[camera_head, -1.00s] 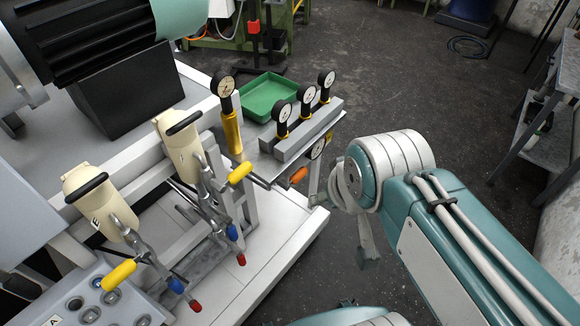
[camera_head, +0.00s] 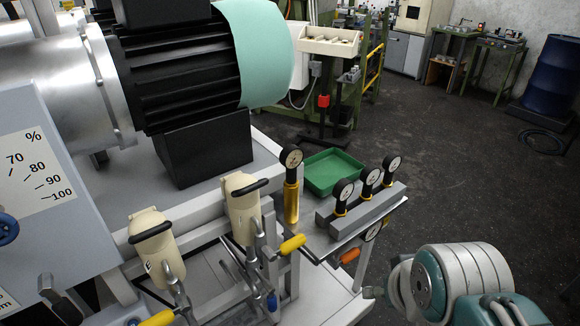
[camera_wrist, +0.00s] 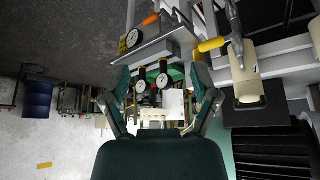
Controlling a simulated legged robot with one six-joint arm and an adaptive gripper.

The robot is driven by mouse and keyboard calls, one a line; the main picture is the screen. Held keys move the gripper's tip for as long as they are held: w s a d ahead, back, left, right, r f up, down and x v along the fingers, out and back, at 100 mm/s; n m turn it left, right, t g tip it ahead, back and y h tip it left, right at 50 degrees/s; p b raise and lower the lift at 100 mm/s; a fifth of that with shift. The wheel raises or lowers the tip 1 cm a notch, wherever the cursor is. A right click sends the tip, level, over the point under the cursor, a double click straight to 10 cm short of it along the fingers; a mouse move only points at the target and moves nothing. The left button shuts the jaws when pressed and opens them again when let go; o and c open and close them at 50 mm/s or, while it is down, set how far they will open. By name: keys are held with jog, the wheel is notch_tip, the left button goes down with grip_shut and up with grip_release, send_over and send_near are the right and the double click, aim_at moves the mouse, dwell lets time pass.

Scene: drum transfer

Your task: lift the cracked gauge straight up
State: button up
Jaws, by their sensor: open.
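A row of three round gauges with black rims and yellow collars stands upright on a grey block (camera_head: 366,207): the left gauge (camera_head: 344,191), middle gauge (camera_head: 371,177) and right gauge (camera_head: 391,163). Another gauge (camera_head: 291,158) stands to their left on a tall brass-yellow stem. I cannot make out which glass is cracked. In the wrist view, my gripper (camera_wrist: 160,72) is open and empty, its fingers wide apart. Two gauges, one at the left (camera_wrist: 140,87) and one at the right (camera_wrist: 162,82), show between the fingers, apart from them.
A green tray (camera_head: 333,173) lies behind the block. A further gauge (camera_head: 371,231) hangs below the bench edge. Cream filter housings (camera_head: 243,207) and yellow-handled valves (camera_head: 292,244) stand to the left. Dark floor (camera_head: 455,190) is clear to the right.

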jog(key=w+t, duration=0.2)
jog(key=w, duration=0.8)
jog(key=n+t+y, duration=0.4)
jog(key=t, duration=0.1)
send_near(293, 180)
jog(key=w+a, duration=0.1)
jog(key=x, duration=0.5)
jog(key=shift+w+f, duration=0.15)
jog(key=shift+w, duration=0.1)
jog(key=shift+d+x, duration=0.1)
jog(key=shift+x, duration=1.25)
jog(key=shift+d+x, duration=0.15)
jog(key=shift+x, duration=1.15)
jog(key=shift+f, duration=0.15)
jog(key=shift+c, duration=0.4)
grip_shut()
